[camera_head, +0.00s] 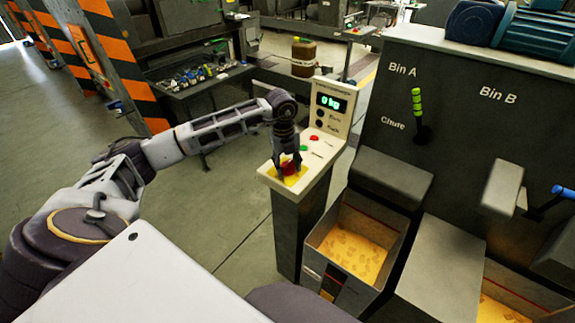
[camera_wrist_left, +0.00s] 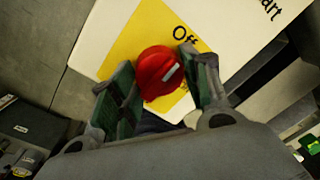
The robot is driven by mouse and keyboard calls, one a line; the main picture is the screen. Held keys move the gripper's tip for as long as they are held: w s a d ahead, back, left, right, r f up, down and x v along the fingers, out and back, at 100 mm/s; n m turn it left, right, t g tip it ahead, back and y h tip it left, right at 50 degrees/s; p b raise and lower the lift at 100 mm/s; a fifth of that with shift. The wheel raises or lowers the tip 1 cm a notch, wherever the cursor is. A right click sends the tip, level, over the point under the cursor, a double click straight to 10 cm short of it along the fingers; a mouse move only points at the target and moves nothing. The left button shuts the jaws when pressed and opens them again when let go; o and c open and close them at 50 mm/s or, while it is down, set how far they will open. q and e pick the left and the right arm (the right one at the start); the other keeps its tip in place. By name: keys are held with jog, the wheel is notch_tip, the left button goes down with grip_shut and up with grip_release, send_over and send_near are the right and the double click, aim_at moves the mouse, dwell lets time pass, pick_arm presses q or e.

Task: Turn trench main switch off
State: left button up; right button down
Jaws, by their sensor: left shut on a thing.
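The main switch is a red rotary knob (camera_head: 289,167) on a yellow square on the sloped top of a white control console (camera_head: 322,168). In the left wrist view the red knob (camera_wrist_left: 158,75) has a short whitish mark on its right part. The word "Off" (camera_wrist_left: 186,33) stands above and to the right of it on the yellow plate. My left gripper (camera_head: 287,172) points down onto the knob. Its two green-padded fingers (camera_wrist_left: 157,62) are shut on the knob, one on each side. The knob's lower edge is partly hidden.
The console's display (camera_head: 331,103) reads 0 kg. Green and red buttons sit beyond the knob. To the right stand a machine with a green-handled lever (camera_head: 417,103) and an open bin (camera_head: 352,248) of yellowish material. Striped pillars and a cluttered bench (camera_head: 197,80) are behind; floor at left is clear.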

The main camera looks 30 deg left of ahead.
aim_at(284, 164)
dwell(0.5)
pick_arm(q)
jog(key=o, duration=1)
notch_tip(284, 164, up, 12)
jog(key=shift+s+a, duration=0.35)
jog(key=shift+s, duration=0.05)
jog(key=shift+f, duration=0.1)
dwell(0.4)
